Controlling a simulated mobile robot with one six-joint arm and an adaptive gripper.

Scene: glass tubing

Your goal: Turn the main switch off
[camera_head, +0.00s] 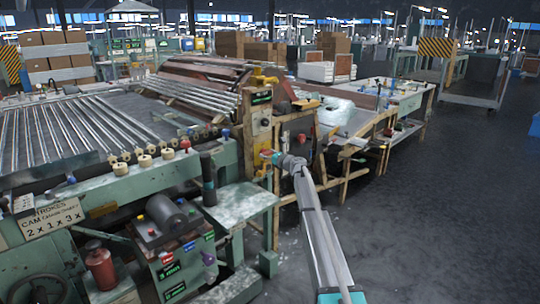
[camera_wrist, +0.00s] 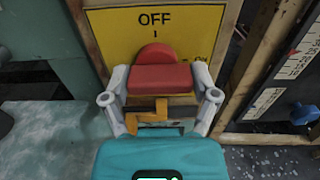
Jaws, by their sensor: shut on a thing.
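The main switch's red handle (camera_wrist: 160,77) sits on a yellow plate (camera_wrist: 110,40) in the wrist view. The plate reads OFF above the handle, with a short mark below the word. Another label at the right, probably ON, is partly hidden behind the handle and a finger. My gripper (camera_wrist: 160,82) is shut on the red handle, with one grey finger on each side. The handle's exact angle is hard to tell from here. In the head view my gripper (camera_head: 278,158) is at the machine's post, beside a small red spot.
A wooden frame post stands just right of the plate, with a ruler-like strip (camera_wrist: 265,102) and a blue knob (camera_wrist: 302,113) beyond it. A small green table (camera_head: 240,203) stands left of my arm. The dark floor (camera_head: 440,200) at the right is clear.

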